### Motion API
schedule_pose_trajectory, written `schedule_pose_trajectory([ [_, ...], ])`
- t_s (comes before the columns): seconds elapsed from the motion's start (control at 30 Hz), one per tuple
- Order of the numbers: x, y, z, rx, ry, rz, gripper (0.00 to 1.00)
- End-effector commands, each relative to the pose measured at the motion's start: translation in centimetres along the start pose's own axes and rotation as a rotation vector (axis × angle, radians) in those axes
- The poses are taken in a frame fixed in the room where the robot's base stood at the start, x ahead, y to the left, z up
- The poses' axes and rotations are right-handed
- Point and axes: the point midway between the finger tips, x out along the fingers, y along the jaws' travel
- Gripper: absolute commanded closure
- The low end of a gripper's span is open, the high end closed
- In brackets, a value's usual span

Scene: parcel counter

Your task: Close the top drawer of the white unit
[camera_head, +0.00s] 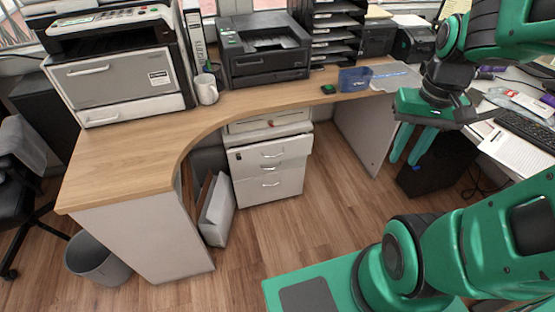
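The white unit (268,187) stands on the floor under the wooden desk, in the middle of the view. The top drawer (271,153) seems to stick out a little, but from this angle I cannot tell how far. A pale surface with a small red spot shows behind its upper edge, partly shaded by the desk. My gripper (403,161) is at the right, well apart from the unit, pointing down with its two green fingers spread and nothing between them.
The curved wooden desk (150,160) overhangs the unit and carries printers (265,48), a mug (206,89) and a blue box (355,79). A desk leg panel (362,135) stands between gripper and unit. A folder-like bin (217,208) stands left of the unit. Floor in front is clear.

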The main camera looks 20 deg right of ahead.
Motion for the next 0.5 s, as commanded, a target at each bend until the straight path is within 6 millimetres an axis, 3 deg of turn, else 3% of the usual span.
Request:
schedule_pose_trajectory([
  [0.2, 4.3, -3.6, -5.9, -0.113, 0.006, -0.056, 0.76],
  [0.5, 11.7, -9.8, -12.2, -0.217, 0.021, -0.219, 0.76],
])
